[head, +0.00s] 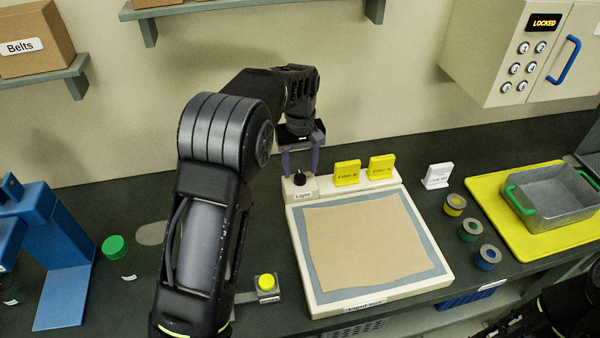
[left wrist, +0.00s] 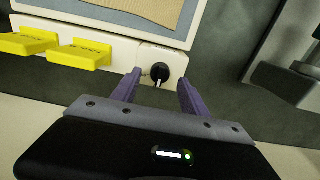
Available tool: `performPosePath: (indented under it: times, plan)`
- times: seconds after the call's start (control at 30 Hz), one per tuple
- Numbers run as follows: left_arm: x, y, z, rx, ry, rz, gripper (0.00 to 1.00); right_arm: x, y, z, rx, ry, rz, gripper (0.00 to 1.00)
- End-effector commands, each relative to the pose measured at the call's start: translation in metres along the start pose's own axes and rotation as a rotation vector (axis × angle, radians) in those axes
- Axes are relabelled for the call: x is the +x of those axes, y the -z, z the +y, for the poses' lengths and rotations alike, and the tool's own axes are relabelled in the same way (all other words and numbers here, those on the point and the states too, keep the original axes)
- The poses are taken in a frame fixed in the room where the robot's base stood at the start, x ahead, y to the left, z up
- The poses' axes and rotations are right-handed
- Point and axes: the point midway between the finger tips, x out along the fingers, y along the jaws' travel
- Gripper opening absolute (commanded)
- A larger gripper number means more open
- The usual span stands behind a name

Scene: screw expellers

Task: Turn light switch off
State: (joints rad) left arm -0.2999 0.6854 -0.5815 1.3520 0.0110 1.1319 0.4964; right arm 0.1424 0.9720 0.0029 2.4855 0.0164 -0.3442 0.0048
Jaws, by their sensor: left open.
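The light switch is a black round knob (head: 299,179) on the cream light box (head: 452,285), above a label reading "Light". In the left wrist view the knob (left wrist: 160,72) shows a white pointer mark on its lower side. My left gripper (head: 301,168) reaches down over the knob with its purple fingers open. In the left wrist view the left gripper (left wrist: 160,80) has one finger on each side of the knob, with a gap visible on both sides. My right gripper is not in view; only a dark part of my right arm shows at the bottom right.
Two yellow tags (head: 347,173) (head: 381,168) stand right of the knob on the light box. A brown sheet (head: 365,243) lies on its panel. The wall is close behind.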

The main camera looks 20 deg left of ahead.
Motion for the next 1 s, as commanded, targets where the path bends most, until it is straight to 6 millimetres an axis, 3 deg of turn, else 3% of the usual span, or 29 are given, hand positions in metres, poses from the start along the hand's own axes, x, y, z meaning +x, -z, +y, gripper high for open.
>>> performPosePath:
  times: [0.2, 0.33, 1.0]
  plan:
    - [-0.036, 0.001, 0.001, -0.001, -0.003, 0.003, 0.52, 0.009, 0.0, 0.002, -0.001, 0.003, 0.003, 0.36]
    - [-0.05, 0.0, 0.001, 0.0, -0.001, 0.001, 0.52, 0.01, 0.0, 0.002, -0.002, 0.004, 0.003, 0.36]
    - [-0.053, 0.0, 0.0, -0.001, 0.001, 0.0, 0.52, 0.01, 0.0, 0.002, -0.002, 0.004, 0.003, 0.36]
